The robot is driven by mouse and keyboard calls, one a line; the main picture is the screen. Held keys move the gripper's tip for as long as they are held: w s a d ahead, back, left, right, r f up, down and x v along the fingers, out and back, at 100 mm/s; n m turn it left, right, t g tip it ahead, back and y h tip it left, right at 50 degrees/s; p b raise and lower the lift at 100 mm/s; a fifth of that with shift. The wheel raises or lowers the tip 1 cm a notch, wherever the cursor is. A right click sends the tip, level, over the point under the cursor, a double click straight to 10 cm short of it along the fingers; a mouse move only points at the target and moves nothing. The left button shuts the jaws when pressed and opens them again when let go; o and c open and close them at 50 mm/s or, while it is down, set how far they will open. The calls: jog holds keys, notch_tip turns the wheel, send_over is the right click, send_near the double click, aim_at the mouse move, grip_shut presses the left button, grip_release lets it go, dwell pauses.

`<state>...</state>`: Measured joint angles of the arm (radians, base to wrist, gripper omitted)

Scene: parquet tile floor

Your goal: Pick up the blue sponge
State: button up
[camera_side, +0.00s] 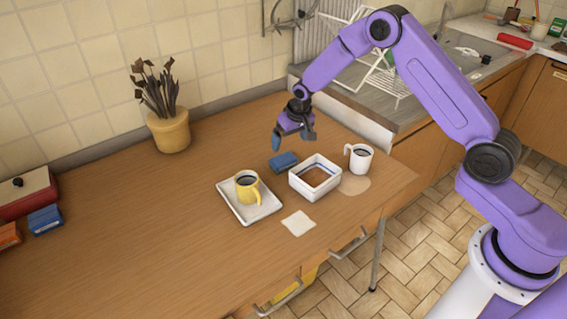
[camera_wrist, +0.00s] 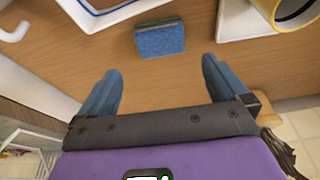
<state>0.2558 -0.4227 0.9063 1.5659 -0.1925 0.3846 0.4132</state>
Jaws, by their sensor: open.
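The blue sponge (camera_side: 284,162) lies on the wooden table, behind the white square dish. It also shows in the wrist view (camera_wrist: 160,40), with a dark strip along its top edge, ahead of my fingertips and roughly between their lines. My gripper (camera_side: 293,138) hangs above the table just behind the sponge in the side view. In the wrist view its two blue fingers (camera_wrist: 158,78) are spread apart with bare table between them. The gripper is open, empty and apart from the sponge.
The white square dish (camera_side: 315,186) stands close in front of the sponge. A white mug (camera_side: 360,158) is right of it. A yellow cup (camera_side: 247,187) sits on a white plate (camera_side: 240,214). A potted plant (camera_side: 170,130) stands by the wall. The table's left middle is clear.

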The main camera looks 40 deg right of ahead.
aim_at(284, 159)
jog(key=shift+x, duration=5.75)
jog(key=shift+w, duration=0.1)
jog(key=c, duration=0.8)
jog(key=shift+o, duration=0.2)
jog(key=shift+r, duration=0.15)
jog(key=shift+r, duration=0.4)
notch_tip(284, 159, up, 2)
jog(key=shift+r, duration=0.15)
jog(key=s+r, duration=0.9)
jog(key=s, duration=0.5)
jog(key=shift+d+r, duration=0.35)
